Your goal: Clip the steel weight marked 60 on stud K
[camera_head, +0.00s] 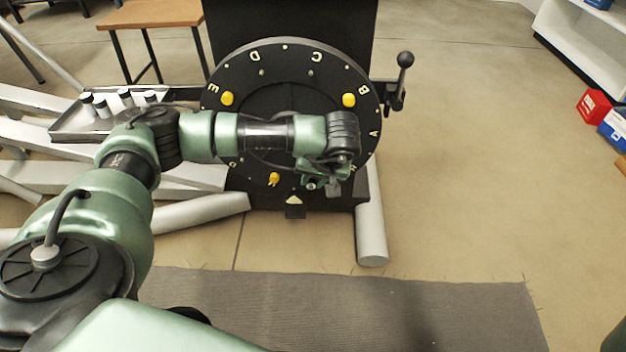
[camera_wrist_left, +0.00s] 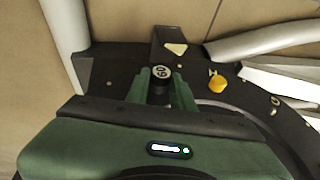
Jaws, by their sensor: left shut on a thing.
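My left gripper (camera_head: 334,182) is at the lower right rim of the black lettered wheel (camera_head: 290,60). In the left wrist view, the left gripper's green fingers (camera_wrist_left: 162,92) are shut on the steel weight marked 60 (camera_wrist_left: 161,72), its dark round end showing the white number. The weight is in front of the wheel's lower edge; I cannot tell whether it touches the wheel. Stud K cannot be made out; my arm and gripper cover that part of the rim. The letters A, B, C and D show along the upper and right rim. My right gripper is not in view.
Yellow pieces sit on the wheel at upper left (camera_head: 227,98), upper right (camera_head: 349,100) and bottom (camera_head: 274,179). A black-knobbed lever (camera_head: 404,60) stands at right. A tray (camera_head: 72,128) with several cylinders is at left.

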